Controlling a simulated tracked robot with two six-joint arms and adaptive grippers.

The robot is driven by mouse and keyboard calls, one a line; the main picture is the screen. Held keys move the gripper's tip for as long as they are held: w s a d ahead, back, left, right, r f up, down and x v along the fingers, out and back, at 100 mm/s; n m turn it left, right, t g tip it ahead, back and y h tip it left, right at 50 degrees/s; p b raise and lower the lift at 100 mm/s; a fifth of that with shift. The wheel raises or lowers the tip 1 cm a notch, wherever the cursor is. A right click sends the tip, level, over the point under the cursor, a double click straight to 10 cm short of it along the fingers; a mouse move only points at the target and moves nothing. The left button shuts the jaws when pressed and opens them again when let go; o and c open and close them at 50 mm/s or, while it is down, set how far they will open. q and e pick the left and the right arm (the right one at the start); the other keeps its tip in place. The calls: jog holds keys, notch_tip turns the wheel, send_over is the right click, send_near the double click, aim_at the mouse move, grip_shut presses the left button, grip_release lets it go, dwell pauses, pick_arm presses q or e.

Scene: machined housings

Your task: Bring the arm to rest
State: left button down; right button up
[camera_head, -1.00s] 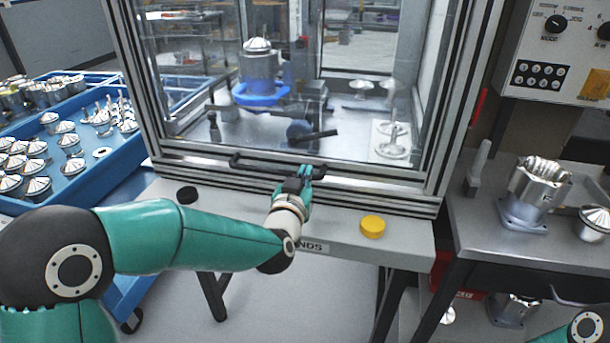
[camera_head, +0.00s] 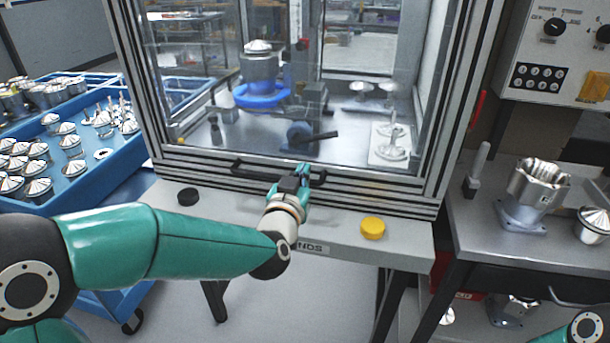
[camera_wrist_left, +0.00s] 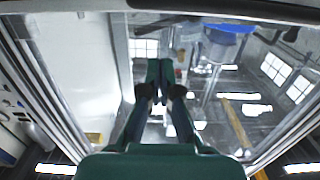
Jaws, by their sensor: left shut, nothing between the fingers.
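My left arm (camera_head: 165,243) reaches in from the left of the head view. Its gripper (camera_head: 301,171) is at the right part of the dark door handle (camera_head: 262,175), low on the front of a glass-fronted cabinet. From this view I cannot tell whether it touches the handle. In the left wrist view the two green-and-black fingers (camera_wrist_left: 160,76) are together with nothing between them, in front of the glass. My right gripper is out of view; only a piece of my right arm shows at the lower right corner.
The cabinet shelf carries a black button (camera_head: 188,196) and a yellow button (camera_head: 373,228). A blue tray (camera_head: 82,186) of metal parts stands left. A bench (camera_head: 487,239) with a metal housing (camera_head: 537,190) stands right, under a control panel (camera_head: 553,55).

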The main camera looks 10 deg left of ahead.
pick_arm(q)
jog(key=s, duration=0.8)
jog(key=s+a+f+g+p, duration=0.2)
jog(key=f+g, duration=0.1)
jog(key=f, duration=0.6)
jog(key=s+a+f+g+p, duration=0.1)
jog(key=a+f+g+p, duration=0.15)
jog(key=f, duration=0.55)
jog(key=s+a+f+g+p, duration=0.1)
jog(key=s+f+g+p, duration=0.15)
jog(key=f, duration=0.65)
jog(key=s+d+f+g+h, duration=0.1)
jog(key=s+d+f+g, duration=0.1)
jog(key=s, duration=0.4)
jog(key=s+d+f+n+g+h, duration=0.1)
jog(key=s+d+f+g, duration=0.1)
jog(key=s+f+g, duration=0.2)
jog(key=s+d+f+n+g+h, duration=0.1)
jog(key=s+d+f+g+h, duration=0.1)
jog(key=s+f, duration=0.3)
jog(key=s+d, duration=0.1)
jog(key=s, duration=0.2)
jog(key=shift+s+f+g+p, duration=0.3)
jog(key=shift+g, duration=0.1)
jog(key=shift+w, duration=0.1)
